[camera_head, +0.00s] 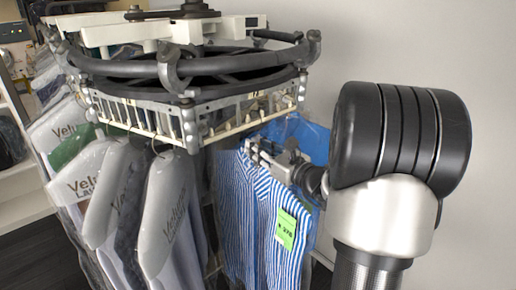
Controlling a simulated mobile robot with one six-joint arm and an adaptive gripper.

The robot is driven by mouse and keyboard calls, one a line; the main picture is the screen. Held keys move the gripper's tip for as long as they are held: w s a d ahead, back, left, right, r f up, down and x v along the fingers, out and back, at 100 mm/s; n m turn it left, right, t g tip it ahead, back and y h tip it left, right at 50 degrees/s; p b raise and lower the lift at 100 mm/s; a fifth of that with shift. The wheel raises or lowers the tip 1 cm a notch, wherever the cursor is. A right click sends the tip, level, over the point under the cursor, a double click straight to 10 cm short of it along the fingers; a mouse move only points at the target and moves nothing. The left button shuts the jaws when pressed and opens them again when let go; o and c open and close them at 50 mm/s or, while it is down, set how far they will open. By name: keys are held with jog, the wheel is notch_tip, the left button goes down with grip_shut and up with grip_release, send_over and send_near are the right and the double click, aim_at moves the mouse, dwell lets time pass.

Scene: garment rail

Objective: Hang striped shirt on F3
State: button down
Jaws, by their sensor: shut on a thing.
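A blue-and-white striped shirt (262,215) hangs below the right side of the garment rail (205,115), with a green tag (286,229) on its front. My gripper (256,152) is at the top of the shirt, close under the rail's edge, and is shut on the striped shirt near its collar. The hanger hook and the exact grip point are too small or hidden to make out. I cannot tell whether the shirt touches the rail. No label reading F3 is legible on the rail.
Several bagged garments (165,215) with "Velum" print hang close together on the rail's left. Blue material (300,135) shows behind my gripper. A grey wall (430,50) is behind on the right. White shelving (20,190) stands at the far left.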

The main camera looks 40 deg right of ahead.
jog(key=shift+f+b, duration=0.9)
jog(key=shift+f, duration=0.05)
jog(key=c, duration=1.4)
grip_release()
jog(key=s, duration=0.7)
jog(key=s+d, duration=0.1)
jog(key=s, duration=0.2)
jog(key=shift+s, duration=0.35)
jog(key=s, duration=0.9)
jog(key=s+d+p, duration=0.1)
jog(key=s, duration=0.4)
jog(key=shift+s, duration=0.15)
